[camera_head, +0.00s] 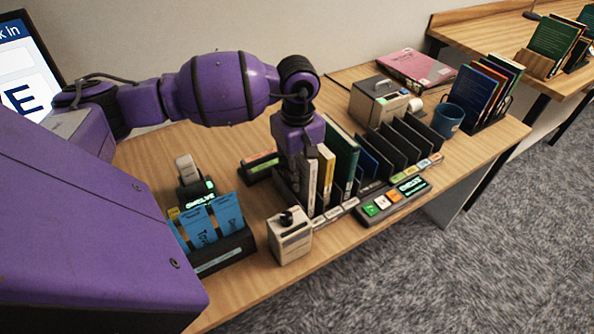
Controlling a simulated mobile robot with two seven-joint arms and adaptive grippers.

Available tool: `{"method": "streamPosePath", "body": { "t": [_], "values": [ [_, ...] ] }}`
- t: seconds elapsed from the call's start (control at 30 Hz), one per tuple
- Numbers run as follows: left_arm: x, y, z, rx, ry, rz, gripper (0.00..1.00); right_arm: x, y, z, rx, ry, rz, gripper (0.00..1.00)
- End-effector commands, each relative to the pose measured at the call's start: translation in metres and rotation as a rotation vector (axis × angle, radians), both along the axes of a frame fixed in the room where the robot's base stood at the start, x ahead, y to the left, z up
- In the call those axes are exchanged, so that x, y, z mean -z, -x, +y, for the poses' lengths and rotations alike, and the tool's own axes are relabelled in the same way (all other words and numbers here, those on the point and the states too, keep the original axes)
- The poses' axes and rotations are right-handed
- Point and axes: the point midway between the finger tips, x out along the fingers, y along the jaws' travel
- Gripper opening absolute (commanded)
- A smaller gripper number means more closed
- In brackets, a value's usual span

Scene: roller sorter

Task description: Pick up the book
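Several upright books stand in a dark slotted sorter (285,193) on the wooden table. They include a white-spined book (309,185), a cream-yellow book (325,178) and a dark green book (343,160). Which one is the task's book, I cannot tell. My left gripper (303,158) points down at the top of the white-spined book, at the left end of this row. Its fingertips are small and partly hidden against the books, so whether it is closed on one is unclear. My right gripper is not in view.
A small grey device (289,237) stands in front of the books. Empty dark slots (402,143), a button panel (393,200), a printer-like box (378,102), a blue mug (447,119) and more books (478,93) are to the right.

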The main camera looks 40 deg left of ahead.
Motion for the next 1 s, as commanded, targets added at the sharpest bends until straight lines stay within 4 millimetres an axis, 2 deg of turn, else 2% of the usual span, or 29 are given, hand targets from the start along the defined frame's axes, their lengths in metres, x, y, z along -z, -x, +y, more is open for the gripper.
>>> {"method": "streamPosePath", "body": {
  "t": [0.1, 0.27, 0.67, 0.77, 1.0],
  "values": [
    [0.000, 0.000, 0.000, 0.000, 0.000, 0.000, 0.22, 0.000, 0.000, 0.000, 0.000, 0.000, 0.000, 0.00],
    [0.000, 0.000, 0.000, 0.000, 0.000, 0.000, 0.01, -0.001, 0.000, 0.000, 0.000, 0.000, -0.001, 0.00],
    [-0.003, -0.001, 0.000, -0.001, 0.000, -0.002, 0.00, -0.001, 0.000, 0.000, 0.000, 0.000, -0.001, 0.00],
    [-0.011, -0.002, 0.001, -0.001, -0.001, -0.005, 0.00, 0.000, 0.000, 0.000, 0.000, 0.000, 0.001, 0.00],
    [-0.057, -0.002, 0.001, 0.000, -0.002, -0.006, 0.00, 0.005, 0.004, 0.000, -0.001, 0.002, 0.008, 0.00]
  ]
}}
